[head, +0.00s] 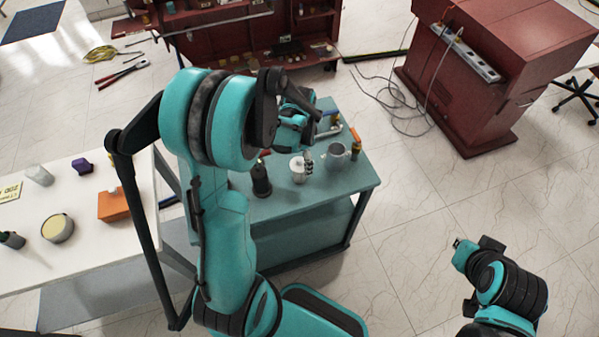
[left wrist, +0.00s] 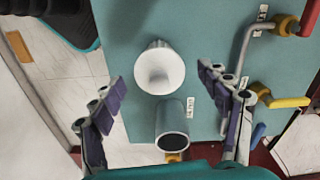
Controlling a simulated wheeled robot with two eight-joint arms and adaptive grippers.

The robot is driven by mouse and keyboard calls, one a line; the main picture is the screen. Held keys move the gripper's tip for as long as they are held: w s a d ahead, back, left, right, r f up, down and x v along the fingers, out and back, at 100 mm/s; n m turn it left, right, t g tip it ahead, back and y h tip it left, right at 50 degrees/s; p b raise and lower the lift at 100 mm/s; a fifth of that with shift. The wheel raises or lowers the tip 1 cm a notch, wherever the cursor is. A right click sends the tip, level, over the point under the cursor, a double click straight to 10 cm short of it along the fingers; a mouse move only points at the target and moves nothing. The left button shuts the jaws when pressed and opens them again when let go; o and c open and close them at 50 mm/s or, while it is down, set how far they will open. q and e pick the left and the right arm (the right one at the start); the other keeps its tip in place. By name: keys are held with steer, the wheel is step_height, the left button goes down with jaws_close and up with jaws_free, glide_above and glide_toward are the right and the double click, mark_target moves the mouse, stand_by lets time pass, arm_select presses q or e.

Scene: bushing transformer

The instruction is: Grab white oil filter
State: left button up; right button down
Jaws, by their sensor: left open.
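A white, round, cup-like piece, seemingly the white oil filter (head: 298,174), stands on the teal table (head: 340,187). In the left wrist view the white oil filter (left wrist: 159,68) shows a pale hollow-looking face. My left gripper (left wrist: 161,76) is open, its two fingers apart on either side of the filter, with no contact visible. In the head view the left gripper (head: 307,160) is partly hidden by my own arm, close over the filter. My right arm's end (head: 465,252) is at the lower right, away from the table; its jaws are unclear.
A grey cylinder (left wrist: 173,124) stands close beside the filter. A black bottle (head: 261,180) and a grey mug (head: 337,155) flank it. Pipes with red and yellow handles (left wrist: 284,101) lie along one table edge. A white table (head: 85,235) with several items is at left.

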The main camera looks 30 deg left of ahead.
arm_select(q)
steer(key=shift+c, duration=0.2)
steer(key=c, duration=1.7)
steer(key=shift+o, duration=0.2)
